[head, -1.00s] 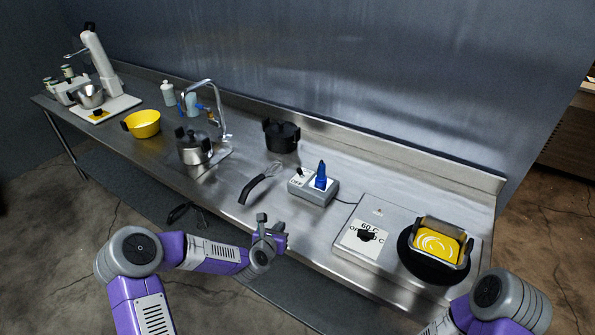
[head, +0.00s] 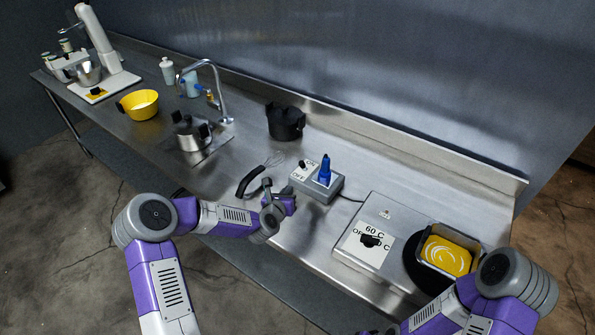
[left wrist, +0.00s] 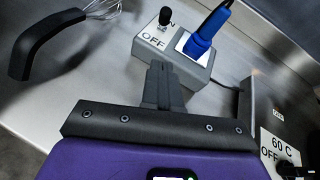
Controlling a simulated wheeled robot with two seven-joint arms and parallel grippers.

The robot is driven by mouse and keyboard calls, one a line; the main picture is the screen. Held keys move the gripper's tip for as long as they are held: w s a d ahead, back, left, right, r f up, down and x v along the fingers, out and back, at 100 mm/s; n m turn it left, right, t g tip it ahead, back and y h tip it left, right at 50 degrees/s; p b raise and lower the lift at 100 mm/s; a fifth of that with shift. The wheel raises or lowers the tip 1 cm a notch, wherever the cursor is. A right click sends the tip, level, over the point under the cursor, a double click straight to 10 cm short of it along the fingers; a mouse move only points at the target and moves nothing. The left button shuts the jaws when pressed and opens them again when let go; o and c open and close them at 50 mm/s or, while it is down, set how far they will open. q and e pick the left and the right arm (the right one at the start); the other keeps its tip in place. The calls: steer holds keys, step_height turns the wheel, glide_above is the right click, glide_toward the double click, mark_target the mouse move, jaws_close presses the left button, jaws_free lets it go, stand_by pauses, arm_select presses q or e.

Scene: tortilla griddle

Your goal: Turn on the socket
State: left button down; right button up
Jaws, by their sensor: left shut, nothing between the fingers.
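The socket is a grey box (head: 312,190) on the counter, with a black switch knob (head: 304,166) between ON and OFF labels. A blue plug (head: 324,171) stands in its right part. In the left wrist view the box (left wrist: 141,60), knob (left wrist: 166,18) and plug (left wrist: 206,30) show clearly. I cannot tell which way the knob is set. My left gripper (head: 268,186) is shut and empty, left of and in front of the box. Its fingers (left wrist: 160,82) point toward the box, apparently apart from the knob. My right gripper is almost wholly cut off at the bottom edge.
A black-handled whisk (head: 255,178) lies just left of the box. A black pot (head: 285,121) stands behind, and a steel pot (head: 188,135) and tap (head: 220,95) are further left.

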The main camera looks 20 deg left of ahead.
arm_select(q)
glide_toward(301, 166)
steer(key=f, duration=0.1)
steer(key=w+f, duration=0.1)
steer(key=f, duration=0.2)
steer(key=shift+w+d, duration=0.25)
steer(key=shift+w+a+r+p, duration=0.1)
steer(key=shift+w+r+p, duration=0.15)
steer(key=shift+w, duration=0.4)
steer(key=shift+w+r+p, duration=0.2)
steer(key=shift+w+r, duration=0.05)
steer(key=shift+w, duration=0.45)
steer(key=shift+w+a+r+p, duration=0.1)
steer(key=shift+w+r+p, duration=0.15)
steer(key=shift+w, duration=0.4)
